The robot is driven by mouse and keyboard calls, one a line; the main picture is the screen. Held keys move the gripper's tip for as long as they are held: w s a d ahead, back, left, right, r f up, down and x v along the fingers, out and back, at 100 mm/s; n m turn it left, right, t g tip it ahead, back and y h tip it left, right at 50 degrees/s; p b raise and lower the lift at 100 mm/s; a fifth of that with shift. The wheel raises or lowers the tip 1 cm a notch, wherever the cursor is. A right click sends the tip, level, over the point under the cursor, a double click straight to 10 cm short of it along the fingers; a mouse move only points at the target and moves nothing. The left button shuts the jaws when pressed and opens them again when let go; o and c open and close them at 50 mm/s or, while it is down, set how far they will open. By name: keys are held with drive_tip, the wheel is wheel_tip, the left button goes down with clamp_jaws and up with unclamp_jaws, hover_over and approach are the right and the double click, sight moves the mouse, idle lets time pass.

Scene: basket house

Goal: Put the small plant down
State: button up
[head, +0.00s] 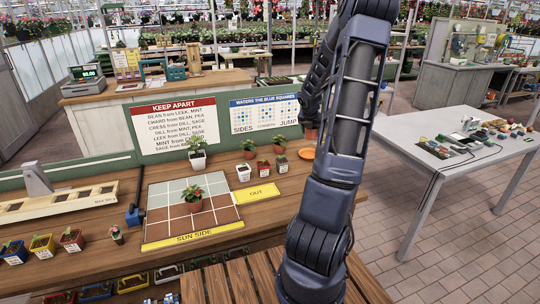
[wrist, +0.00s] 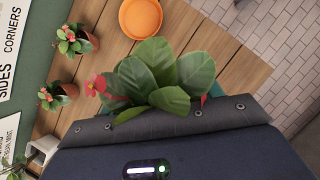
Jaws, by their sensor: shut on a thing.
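In the wrist view, a small plant (wrist: 165,75) with broad green leaves stands out just beyond my gripper (wrist: 160,122). My gripper is shut on it; the leaves and the dark gripper housing hide the fingers and the pot. Wooden bench boards show beyond the leaves. In the head view, my dark arm hides most of the gripper. A bit of a terracotta pot (head: 311,133) shows beside the arm, just above an orange saucer (head: 306,153); I cannot tell if it is the held one. The saucer also shows, empty, in the wrist view (wrist: 140,16).
A tiled grid (head: 160,215) on the bench bears a terracotta-potted plant (head: 192,197) near its middle. A yellow OUT strip (head: 257,192) lies to its right. Several small potted plants stand near the green back board (head: 120,150). Other grid tiles are bare.

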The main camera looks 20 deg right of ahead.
drive_tip(key=w+a+n+y, duration=0.1)
drive_tip(key=w+a+n, duration=0.25)
drive_tip(key=a, duration=0.85)
drive_tip(key=w+a+n+t+y, duration=0.15)
drive_tip(key=w+a, duration=0.25)
drive_tip(key=a, duration=0.7)
drive_tip(key=w+a+n+y, duration=0.1)
drive_tip(key=w+a+n, duration=0.2)
drive_tip(key=a, duration=0.9)
drive_tip(key=s+a+r+n+g+y, duration=0.1)
drive_tip(key=s+a+n, duration=0.3)
drive_tip(key=a, duration=1.4)
drive_tip(key=s+a+n+y, duration=0.2)
drive_tip(key=s+a+n, duration=0.2)
drive_tip(key=a, duration=1.3)
wheel_tip(320, 180, down, 19)
drive_tip(key=shift+f, duration=0.2)
drive_tip(key=o, duration=0.6)
drive_tip(key=shift+f, duration=0.1)
drive_tip(key=o, duration=0.5)
